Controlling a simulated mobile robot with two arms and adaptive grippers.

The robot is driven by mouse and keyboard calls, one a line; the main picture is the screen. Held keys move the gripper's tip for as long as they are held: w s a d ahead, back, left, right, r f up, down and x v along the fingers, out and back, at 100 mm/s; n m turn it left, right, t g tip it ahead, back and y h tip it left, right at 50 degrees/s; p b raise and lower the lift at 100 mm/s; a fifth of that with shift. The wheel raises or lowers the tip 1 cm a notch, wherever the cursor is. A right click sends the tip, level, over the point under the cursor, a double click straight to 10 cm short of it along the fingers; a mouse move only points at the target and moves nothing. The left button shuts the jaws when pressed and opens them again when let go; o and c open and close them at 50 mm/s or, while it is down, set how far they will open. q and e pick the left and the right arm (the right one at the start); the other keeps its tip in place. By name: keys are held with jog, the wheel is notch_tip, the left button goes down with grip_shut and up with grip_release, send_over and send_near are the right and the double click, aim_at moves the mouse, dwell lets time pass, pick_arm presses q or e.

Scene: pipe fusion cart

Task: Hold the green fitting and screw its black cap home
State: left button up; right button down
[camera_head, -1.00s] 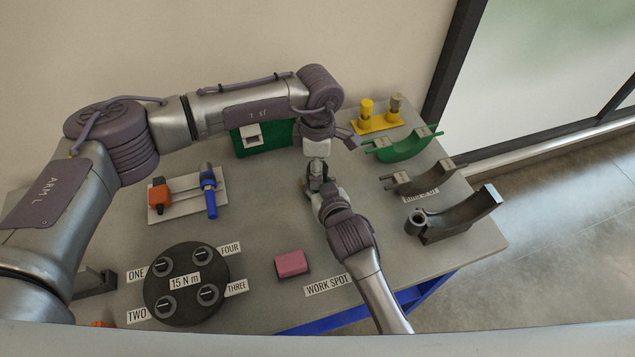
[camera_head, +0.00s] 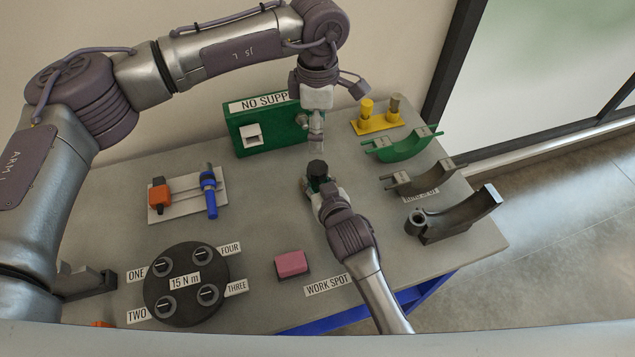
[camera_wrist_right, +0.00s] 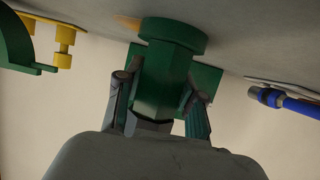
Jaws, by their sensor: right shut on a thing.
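The green fitting (camera_head: 318,184) stands on the bench in the head view, with the black cap (camera_head: 317,167) on its top. My right gripper (camera_head: 322,191) is shut on the fitting's body. In the right wrist view, which is upside down, the green fitting (camera_wrist_right: 165,85) stands between the fingers of my right gripper (camera_wrist_right: 160,105). A dark faceted part, likely the cap (camera_wrist_right: 150,127), shows at its end, partly hidden by the gripper. My left gripper (camera_head: 317,143) hangs above and behind the cap, apart from it. Its fingertips are too small to tell their opening.
A green box (camera_head: 240,137) stands behind left. A yellow stand (camera_head: 377,126) and curved green (camera_head: 405,149), brown and dark grey holders line the right side. A round dial (camera_head: 186,284) and a pink block (camera_head: 291,264) lie in front. The bench between is clear.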

jog(key=c, duration=0.6)
grip_release()
jog(key=shift+c, duration=0.2)
jog(key=v, duration=1.2)
